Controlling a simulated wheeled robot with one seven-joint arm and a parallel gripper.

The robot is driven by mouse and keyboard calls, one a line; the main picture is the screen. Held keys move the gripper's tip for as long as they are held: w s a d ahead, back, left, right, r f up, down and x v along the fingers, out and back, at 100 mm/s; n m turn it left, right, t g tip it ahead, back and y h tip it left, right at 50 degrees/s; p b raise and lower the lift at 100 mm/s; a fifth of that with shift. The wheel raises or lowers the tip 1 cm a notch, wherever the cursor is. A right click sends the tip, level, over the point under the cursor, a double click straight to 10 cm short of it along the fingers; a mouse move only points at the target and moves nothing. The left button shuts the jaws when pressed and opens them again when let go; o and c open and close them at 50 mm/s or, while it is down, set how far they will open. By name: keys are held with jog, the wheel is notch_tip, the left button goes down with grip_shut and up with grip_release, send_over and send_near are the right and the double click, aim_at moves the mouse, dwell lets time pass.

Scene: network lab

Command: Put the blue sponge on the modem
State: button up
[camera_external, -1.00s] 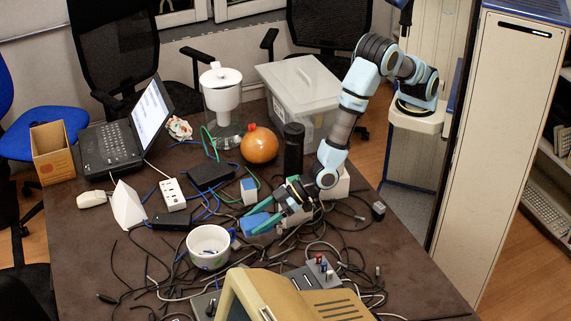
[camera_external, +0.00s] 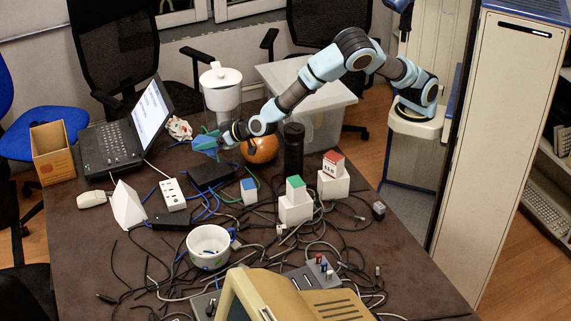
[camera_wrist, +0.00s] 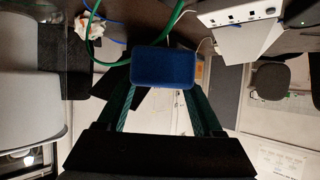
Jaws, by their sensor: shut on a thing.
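The blue sponge (camera_wrist: 165,68) is clamped between the green fingertips of my gripper (camera_wrist: 163,84) in the wrist view. In the external view my gripper (camera_external: 210,146) is held up over the back left of the table, right of the laptop, with the blue sponge (camera_external: 205,142) at its tips. A flat black box (camera_external: 212,175), which looks like the modem, lies on the table below and a little in front of the gripper. The sponge is in the air, apart from the box.
The laptop (camera_external: 110,145) is to the left, a white pitcher (camera_external: 221,90) and an orange round object (camera_external: 262,150) to the right. A white power strip (camera_external: 173,194), a white bowl (camera_external: 209,246) and several small blocks stand nearby. Cables cover much of the table.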

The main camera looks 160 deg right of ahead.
send_over(211, 171)
jog(key=f, duration=0.5)
jog(key=shift+s+d+f, duration=0.1)
jog(key=shift+s+d, duration=0.05)
jog(key=shift+d, duration=0.15)
jog(key=shift+f+p, duration=0.3)
jog(key=shift+f, duration=1.95)
jog(key=shift+f, duration=0.1)
jog(key=o, duration=1.3)
jog(key=shift+a+r, duration=0.2)
jog(key=b+v, duration=0.1)
jog(key=v, duration=1)
jog(key=shift+a+r, duration=0.15)
jog(key=shift+a, duration=0.15)
